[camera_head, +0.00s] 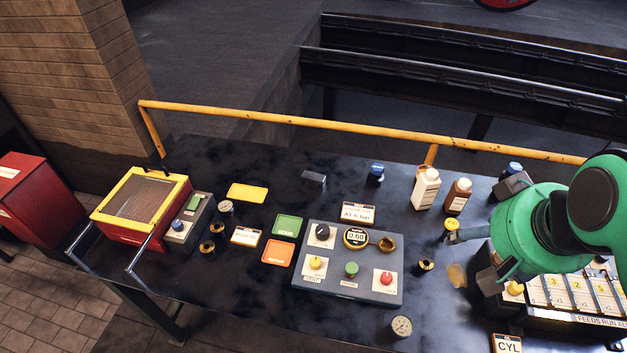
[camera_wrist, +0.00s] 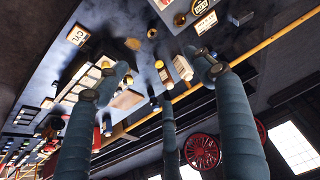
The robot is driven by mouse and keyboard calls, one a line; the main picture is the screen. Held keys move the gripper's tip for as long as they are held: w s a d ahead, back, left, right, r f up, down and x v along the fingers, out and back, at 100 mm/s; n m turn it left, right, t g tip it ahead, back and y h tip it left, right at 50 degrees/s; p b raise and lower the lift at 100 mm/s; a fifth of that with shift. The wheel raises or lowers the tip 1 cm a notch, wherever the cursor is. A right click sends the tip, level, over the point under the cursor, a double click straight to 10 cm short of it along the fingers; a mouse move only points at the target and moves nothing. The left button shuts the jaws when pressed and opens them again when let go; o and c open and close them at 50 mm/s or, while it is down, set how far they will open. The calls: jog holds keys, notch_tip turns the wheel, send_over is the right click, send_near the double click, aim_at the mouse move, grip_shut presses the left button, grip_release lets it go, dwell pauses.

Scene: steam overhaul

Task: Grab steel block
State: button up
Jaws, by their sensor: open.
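A small dark grey block (camera_head: 314,180), which looks like the steel block, lies on the dark workbench (camera_head: 265,170) near its back edge, left of a blue-capped bottle (camera_head: 375,175). My gripper (camera_wrist: 160,82) shows there as spread blue-grey fingers, open, with nothing between the tips. In the head view my green arm hangs over the right end of the bench and mostly hides the gripper, well to the right of the block.
A grey control panel (camera_head: 335,288) with knobs stands in front of the block. A white bottle (camera_head: 426,189) and a brown bottle (camera_head: 457,197) stand between block and arm. A yellow rail (camera_head: 330,124) runs along the back. A red-and-yellow box (camera_head: 130,236) is at left.

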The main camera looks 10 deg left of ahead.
jog(key=w+a+r+n+g+p, duration=0.15)
jog(key=w+a, duration=0.25)
jog(key=w, duration=0.5)
jog(key=w+a+r+n+p, duration=0.1)
jog(key=w+a+n, duration=0.2)
jog(key=w, duration=0.5)
jog(key=w+a+r+n+g+p, duration=0.15)
jog(key=w+a, duration=0.25)
jog(key=w, duration=0.5)
jog(key=n+g+p, duration=0.2)
jog(key=n+p, duration=0.2)
jog(key=n, duration=0.6)
send_over(315, 174)
notch_tip(315, 174, down, 33)
jog(key=shift+a+r, duration=0.1)
jog(key=shift+r, duration=0.1)
jog(key=shift+f, duration=0.1)
jog(key=shift+f, duration=4.2)
